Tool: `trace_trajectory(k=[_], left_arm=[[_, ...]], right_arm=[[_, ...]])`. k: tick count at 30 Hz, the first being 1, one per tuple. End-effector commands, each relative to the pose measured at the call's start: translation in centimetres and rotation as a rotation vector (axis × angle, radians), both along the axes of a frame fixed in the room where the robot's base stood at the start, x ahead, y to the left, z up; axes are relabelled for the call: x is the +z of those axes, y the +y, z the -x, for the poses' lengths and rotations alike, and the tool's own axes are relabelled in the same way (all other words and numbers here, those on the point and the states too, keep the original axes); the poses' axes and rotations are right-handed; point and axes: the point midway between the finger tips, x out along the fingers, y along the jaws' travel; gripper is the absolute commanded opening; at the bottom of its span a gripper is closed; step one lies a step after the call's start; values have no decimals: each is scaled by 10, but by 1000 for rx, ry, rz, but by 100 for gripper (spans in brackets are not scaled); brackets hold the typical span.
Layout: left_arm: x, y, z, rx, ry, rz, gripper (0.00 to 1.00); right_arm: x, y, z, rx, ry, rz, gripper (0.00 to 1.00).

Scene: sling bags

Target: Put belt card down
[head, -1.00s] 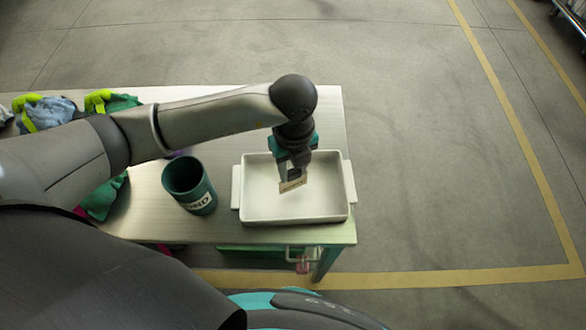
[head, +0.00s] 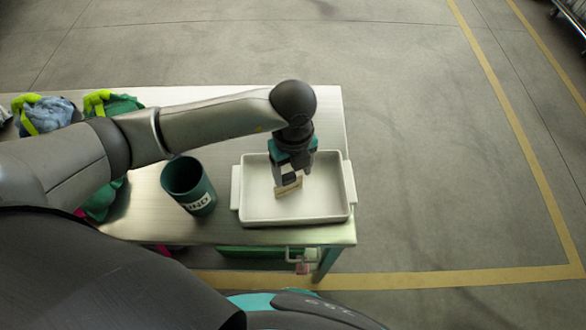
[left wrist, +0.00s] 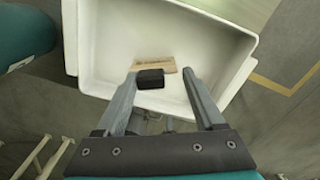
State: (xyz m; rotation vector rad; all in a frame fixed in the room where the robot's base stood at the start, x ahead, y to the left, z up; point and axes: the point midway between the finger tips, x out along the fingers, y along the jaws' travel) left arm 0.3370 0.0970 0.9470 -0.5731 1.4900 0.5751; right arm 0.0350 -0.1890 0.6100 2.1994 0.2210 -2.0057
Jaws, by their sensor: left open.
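The belt card (head: 289,189) is a small tan card with printing along it. It is inside the white tray (head: 241,160), just under my left gripper (head: 286,178). In the left wrist view the card (left wrist: 155,66) lies across the tray's inside (left wrist: 115,35), beyond the open fingertips (left wrist: 166,77). A black pad on one finger covers part of its lower edge. The fingers are spread and the card is not clamped between them. I cannot tell whether it lies fully flat. My right gripper is not in view.
A dark green cup (head: 188,186) with a white label stands left of the tray. Bags (head: 45,113) in green, blue and yellow lie at the table's left. The metal table (head: 225,120) ends just right of the tray, with open floor beyond.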

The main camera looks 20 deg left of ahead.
Motion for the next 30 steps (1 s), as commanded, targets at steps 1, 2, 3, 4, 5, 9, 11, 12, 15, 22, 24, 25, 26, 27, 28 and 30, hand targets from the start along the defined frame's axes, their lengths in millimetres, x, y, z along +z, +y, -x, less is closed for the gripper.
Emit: trace_trajectory(k=[1,2,3,4,5,9,11,12,15,22,24,25,26,27,28,30], left_arm=[[1,0,0,0,1,-1,71],[3,0,0,0,1,-1,71],[6,0,0,0,0,0,71],[10,0,-1,0,-1,0,71],[15,0,-1,0,-3,0,71],[43,0,-1,0,-5,1,71],[57,0,-1,-2,-5,1,71],[66,0,-1,-1,-5,1,71],[87,0,-1,-1,-3,1,71],[117,0,0,-1,-2,1,71],[121,0,0,0,-1,0,71],[122,0,0,1,-1,-1,71],[123,0,0,1,-1,-1,71],[123,0,0,1,1,-1,71],[123,0,1,1,1,-1,71],[123,0,0,1,1,-1,71]], right_arm=[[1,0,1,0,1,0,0],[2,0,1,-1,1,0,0],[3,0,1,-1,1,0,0],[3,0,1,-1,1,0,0],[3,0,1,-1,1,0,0],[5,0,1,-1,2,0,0],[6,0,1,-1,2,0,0],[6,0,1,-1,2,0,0],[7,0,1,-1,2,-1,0],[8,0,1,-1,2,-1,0],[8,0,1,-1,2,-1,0],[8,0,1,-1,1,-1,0],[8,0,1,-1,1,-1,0],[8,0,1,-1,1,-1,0],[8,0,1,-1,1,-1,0],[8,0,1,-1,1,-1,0]])
